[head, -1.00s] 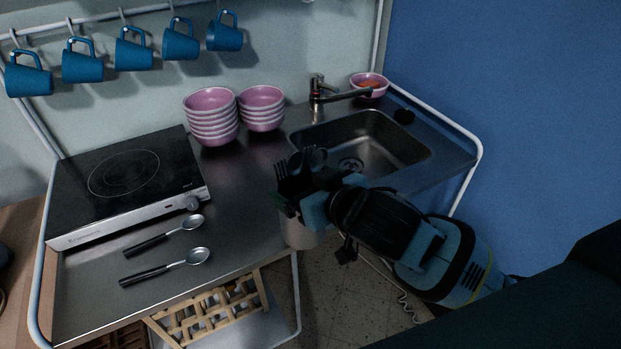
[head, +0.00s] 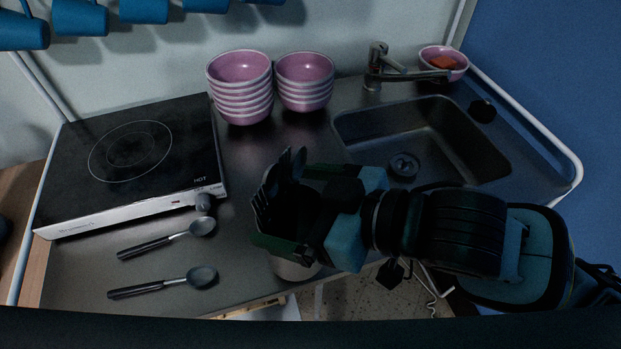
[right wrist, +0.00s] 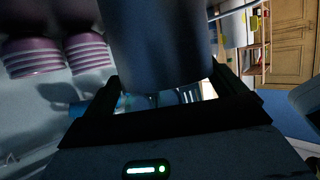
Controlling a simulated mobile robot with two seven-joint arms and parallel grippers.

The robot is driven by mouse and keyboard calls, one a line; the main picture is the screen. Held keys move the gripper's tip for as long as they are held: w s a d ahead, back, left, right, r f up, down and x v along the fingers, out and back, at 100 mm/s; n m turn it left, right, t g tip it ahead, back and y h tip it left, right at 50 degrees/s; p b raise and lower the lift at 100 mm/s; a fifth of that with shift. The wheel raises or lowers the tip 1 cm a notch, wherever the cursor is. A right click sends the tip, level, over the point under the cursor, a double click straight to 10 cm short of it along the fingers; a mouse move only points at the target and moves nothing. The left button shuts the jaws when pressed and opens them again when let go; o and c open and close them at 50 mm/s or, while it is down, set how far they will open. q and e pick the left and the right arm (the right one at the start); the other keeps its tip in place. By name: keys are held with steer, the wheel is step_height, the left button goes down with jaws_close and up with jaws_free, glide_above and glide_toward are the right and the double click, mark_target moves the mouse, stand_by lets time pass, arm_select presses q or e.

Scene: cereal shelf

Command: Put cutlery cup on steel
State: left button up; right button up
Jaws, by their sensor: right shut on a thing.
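The cutlery cup (head: 294,268) is a light metallic cup with dark utensils (head: 272,187) sticking out of its top. My right gripper (head: 288,225) is shut on it, with its fingers across the cup's upper part. In the head view the cup is at the front edge of the steel counter (head: 245,165); I cannot tell whether its base touches the steel. In the right wrist view the cup (right wrist: 158,45) fills the space between the fingers (right wrist: 165,105). My left gripper is not in view.
Two spoons (head: 170,283) lie on the steel at front left. A black hob (head: 130,150) stands at left. Two stacks of pink bowls (head: 240,90) stand at the back. The sink (head: 430,140) and tap (head: 400,70) are at right. Bare steel lies between hob and sink.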

steer(key=shift+w, duration=0.2)
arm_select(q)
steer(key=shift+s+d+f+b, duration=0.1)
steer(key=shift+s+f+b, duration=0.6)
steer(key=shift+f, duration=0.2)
arm_select(e)
steer(key=w+d+f, duration=0.1)
steer(key=w+f, duration=0.1)
steer(key=w, duration=0.5)
steer(key=w+f, duration=0.2)
steer(key=w, duration=0.6)
steer(key=shift+w+d+f, duration=0.2)
steer(key=shift+d+f, duration=0.15)
steer(key=shift+f, duration=0.2)
steer(key=o, duration=0.9)
steer(key=shift+c, duration=0.2)
